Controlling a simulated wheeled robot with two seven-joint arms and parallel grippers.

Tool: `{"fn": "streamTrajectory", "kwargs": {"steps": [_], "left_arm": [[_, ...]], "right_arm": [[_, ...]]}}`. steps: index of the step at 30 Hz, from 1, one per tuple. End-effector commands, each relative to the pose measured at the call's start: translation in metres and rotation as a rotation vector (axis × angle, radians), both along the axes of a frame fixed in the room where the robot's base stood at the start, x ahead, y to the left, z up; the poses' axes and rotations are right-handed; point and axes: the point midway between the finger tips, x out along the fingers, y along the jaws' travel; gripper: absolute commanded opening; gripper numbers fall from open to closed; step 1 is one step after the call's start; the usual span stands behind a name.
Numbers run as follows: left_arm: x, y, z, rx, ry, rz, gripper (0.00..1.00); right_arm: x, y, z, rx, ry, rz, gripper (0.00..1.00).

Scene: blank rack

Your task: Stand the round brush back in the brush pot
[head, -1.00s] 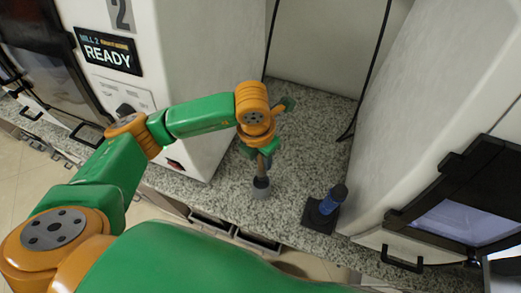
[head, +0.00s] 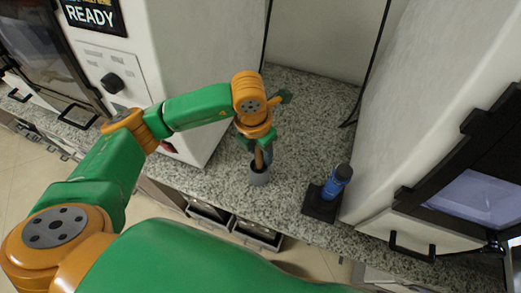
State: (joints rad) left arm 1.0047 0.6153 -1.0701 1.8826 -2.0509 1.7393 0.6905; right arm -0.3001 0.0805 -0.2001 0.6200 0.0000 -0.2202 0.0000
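The brush pot (head: 259,178) is a small grey cylinder with a dark mouth, upright on the speckled counter. The round brush (head: 259,158) shows as a short brown length of handle, close to upright, with its lower end inside the pot's mouth. My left gripper (head: 261,149) points down right above the pot, with its fingers around the upper part of the brush. The wrist hides the brush's top, and I cannot tell whether the fingers press on it. My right gripper is not in view.
A blue cylindrical tool (head: 338,181) stands on a black base (head: 321,204) to the right of the pot. White machine housings rise on both sides of the speckled counter (head: 290,150). Open drawers (head: 257,233) lie below its front edge. A black cable hangs behind.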

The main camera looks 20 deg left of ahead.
Motion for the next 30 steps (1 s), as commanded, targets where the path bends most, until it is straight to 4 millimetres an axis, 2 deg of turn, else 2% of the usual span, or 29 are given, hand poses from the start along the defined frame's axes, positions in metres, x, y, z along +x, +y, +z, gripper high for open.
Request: {"fn": "streamTrajectory", "kwargs": {"steps": [10,18,21,30], "left_arm": [[0.0,0.0,0.003,-0.001,-0.002,0.001,0.6],[-0.005,0.002,0.055,-0.001,-0.005,0.0,0.6],[-0.007,0.003,0.066,-0.001,-0.002,-0.001,0.6],[-0.008,0.004,0.07,0.0,0.001,0.0,0.6]], "right_arm": [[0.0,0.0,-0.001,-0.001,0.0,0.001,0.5],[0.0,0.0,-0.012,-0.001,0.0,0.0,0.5],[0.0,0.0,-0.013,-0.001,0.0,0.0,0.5],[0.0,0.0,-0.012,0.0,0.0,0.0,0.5]]}}
